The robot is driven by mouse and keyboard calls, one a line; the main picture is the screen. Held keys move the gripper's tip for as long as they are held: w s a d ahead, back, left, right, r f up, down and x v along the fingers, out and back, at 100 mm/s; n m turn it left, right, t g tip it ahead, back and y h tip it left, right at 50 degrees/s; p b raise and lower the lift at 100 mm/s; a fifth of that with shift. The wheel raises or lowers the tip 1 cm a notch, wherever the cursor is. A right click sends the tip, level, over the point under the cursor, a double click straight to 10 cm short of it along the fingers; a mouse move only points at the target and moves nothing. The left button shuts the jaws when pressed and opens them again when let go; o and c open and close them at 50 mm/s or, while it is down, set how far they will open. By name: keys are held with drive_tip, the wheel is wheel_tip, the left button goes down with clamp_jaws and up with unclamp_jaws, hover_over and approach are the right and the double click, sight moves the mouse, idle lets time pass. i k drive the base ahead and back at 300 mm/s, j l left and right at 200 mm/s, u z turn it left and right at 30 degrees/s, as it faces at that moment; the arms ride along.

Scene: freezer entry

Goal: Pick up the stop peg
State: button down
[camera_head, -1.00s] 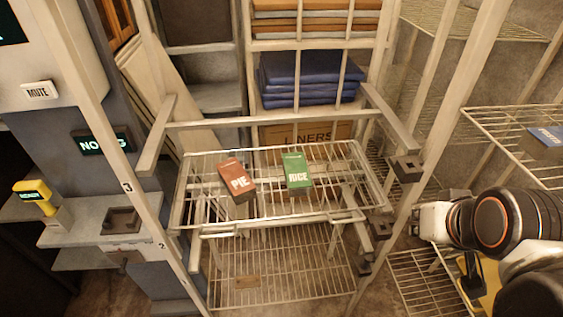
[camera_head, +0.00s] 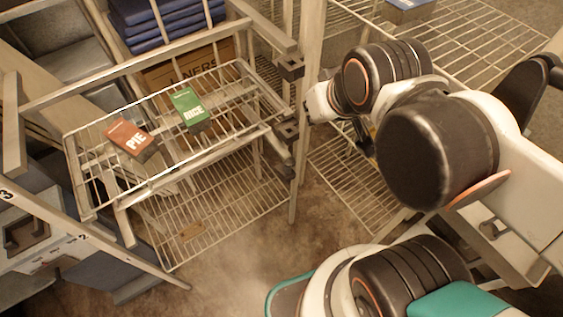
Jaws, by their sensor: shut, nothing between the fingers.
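I cannot make out a stop peg with certainty in the head view. Dark blocks with holes, an upper one (camera_head: 290,66) and a lower one (camera_head: 286,131), sit on the rack's post, and I cannot tell whether a peg is in them. My arm reaches in from the right. My gripper (camera_head: 364,143) shows as a small dark shape under the arm's far end, right of the post, partly hidden by the arm. It is shut and empty, apart from the rack.
A wire shelf (camera_head: 160,180) carries a brown PIE box (camera_head: 130,138) and a green RICE box (camera_head: 190,110). Another wire rack (camera_head: 470,45) stands at right, holding a blue-grey box (camera_head: 408,8). Floor (camera_head: 235,260) is clear in front.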

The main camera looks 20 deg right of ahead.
sight(287, 164)
drive_tip(key=k+j+z, duration=0.25)
drive_tip(key=k+j, duration=0.15)
drive_tip(key=j, duration=0.45)
drive_tip(key=k+j+z, duration=0.3)
drive_tip(key=k+j, duration=0.15)
drive_tip(key=j, duration=0.3)
drive_tip(key=k+j+z, duration=0.25)
drive_tip(key=k+j, duration=0.3)
drive_tip(key=j, duration=0.1)
